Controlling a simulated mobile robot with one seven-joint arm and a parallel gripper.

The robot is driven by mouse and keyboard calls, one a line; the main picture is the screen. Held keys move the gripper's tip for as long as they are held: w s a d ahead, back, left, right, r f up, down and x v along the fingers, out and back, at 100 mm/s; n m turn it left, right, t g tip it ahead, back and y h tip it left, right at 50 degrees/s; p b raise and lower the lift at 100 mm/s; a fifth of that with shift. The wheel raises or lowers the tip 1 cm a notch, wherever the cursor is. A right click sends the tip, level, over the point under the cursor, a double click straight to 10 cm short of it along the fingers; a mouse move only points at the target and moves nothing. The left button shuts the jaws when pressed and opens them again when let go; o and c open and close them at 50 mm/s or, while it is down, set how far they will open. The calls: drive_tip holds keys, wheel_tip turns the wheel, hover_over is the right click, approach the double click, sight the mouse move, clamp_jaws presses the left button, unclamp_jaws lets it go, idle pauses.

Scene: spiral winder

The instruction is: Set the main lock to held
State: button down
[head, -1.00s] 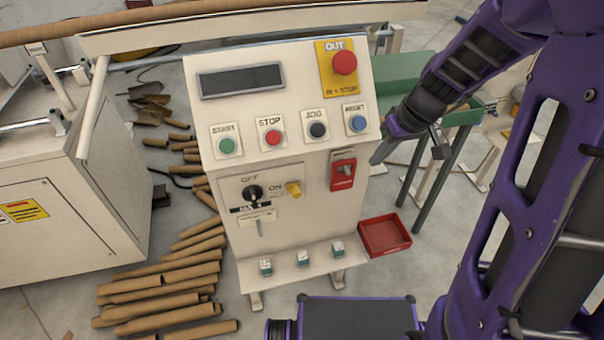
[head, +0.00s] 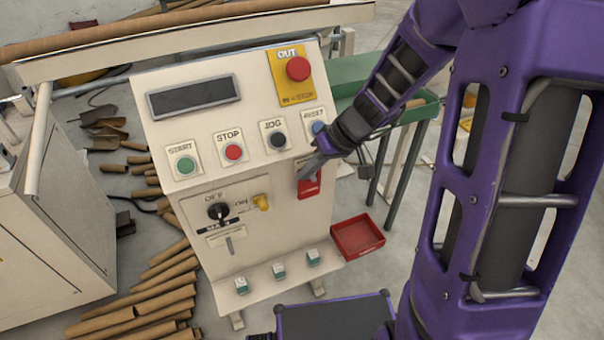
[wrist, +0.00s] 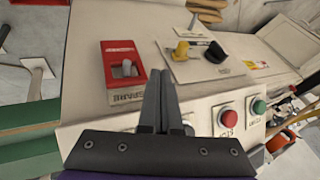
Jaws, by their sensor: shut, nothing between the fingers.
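The cream control panel (head: 165,135) carries a black rotary switch (head: 217,212) between OFF and ON marks, above a black label. A small yellow piece (head: 261,202) sits to its right, beside the ON mark. I cannot tell which part is the main lock. In the wrist view, the yellow piece (wrist: 181,50) and black switch (wrist: 215,52) share a pale plate. A red holder (wrist: 112,82) with a grey piece in it is left of them. Contact is unclear.
Green START (head: 185,165), red STOP (head: 234,152), black JOG (head: 278,139) and blue RESET buttons line the panel above. A red stop button (head: 298,69) is on yellow at the top. A red tray (head: 358,237) is low right. Cardboard tubes (head: 140,305) lie on the floor.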

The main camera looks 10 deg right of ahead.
sight(261, 203)
drive_tip(key=shift+w+a+f+b, duration=0.15)
drive_tip(key=shift+a+f+b, duration=0.15)
drive_tip(key=shift+a+f, duration=1.55)
drive_tip(key=shift+w+a+f+b, duration=0.1)
drive_tip(key=shift+a+f+b, duration=0.2)
drive_tip(key=shift+a+f, duration=1.55)
drive_tip(key=shift+w, duration=0.1)
